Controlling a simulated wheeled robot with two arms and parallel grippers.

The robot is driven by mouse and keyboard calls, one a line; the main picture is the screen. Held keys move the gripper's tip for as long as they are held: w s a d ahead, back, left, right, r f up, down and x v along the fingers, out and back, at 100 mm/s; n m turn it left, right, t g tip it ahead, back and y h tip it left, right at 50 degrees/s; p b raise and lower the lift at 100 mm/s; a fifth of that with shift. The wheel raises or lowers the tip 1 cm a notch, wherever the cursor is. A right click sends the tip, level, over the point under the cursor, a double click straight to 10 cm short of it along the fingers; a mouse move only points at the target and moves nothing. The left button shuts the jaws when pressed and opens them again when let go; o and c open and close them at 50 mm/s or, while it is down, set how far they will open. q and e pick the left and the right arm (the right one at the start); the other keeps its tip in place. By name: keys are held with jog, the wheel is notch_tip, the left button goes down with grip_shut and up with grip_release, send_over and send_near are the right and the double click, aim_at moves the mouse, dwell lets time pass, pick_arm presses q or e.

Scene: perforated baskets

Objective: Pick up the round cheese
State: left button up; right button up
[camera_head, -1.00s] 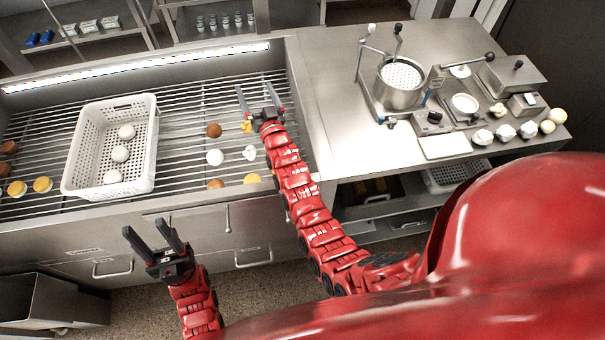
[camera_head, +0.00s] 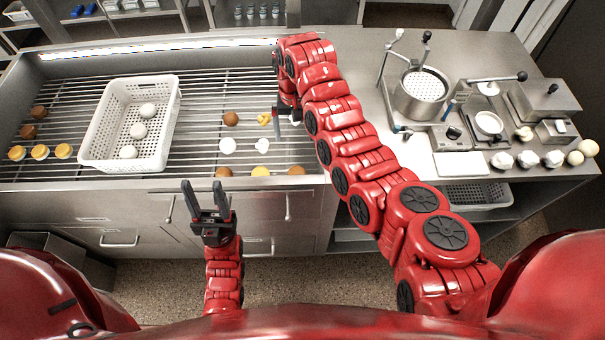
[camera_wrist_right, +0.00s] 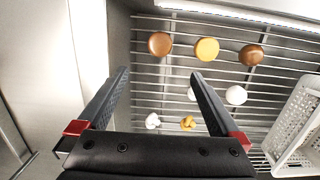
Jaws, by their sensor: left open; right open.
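Several round foods lie on the wire rack, and I cannot tell for certain which is the round cheese. A yellow round piece (camera_head: 261,170) lies near the rack's front edge; it also shows in the right wrist view (camera_wrist_right: 207,50) between two brown rounds. Smooth white rounds (camera_head: 228,146) (camera_wrist_right: 236,95) lie behind that row. My right gripper (camera_head: 278,142) points down over the rack's right end, open and empty; its fingers also show in the right wrist view (camera_wrist_right: 160,76), apart from the foods. My left gripper (camera_head: 201,185) is open and empty in front of the counter.
A white perforated basket (camera_head: 86,150) with three white rounds stands on the rack; its edge shows in the right wrist view (camera_wrist_right: 283,120). Brown rounds (camera_head: 231,118) and yellow pieces (camera_head: 264,119) lie nearby. A steel counter with a pot (camera_head: 420,95) stands at right.

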jog(key=b, duration=0.5)
send_over(297, 172)
jog(key=w, duration=0.1)
jog(key=f, duration=0.9)
jog(key=shift+w+a, duration=0.15)
jog(key=shift+a, duration=0.05)
jog(key=shift+d+f+p, duration=0.1)
jog(key=shift+f+p, duration=0.4)
jog(key=shift+f, duration=0.6)
jog(key=f+p, duration=0.1)
jog(key=s+f+p, duration=0.1)
jog(key=f, duration=0.1)
jog(key=shift+f, duration=0.3)
jog(key=shift+s+f, duration=0.1)
jog(key=shift+f, duration=0.75)
jog(key=c, duration=1.4)
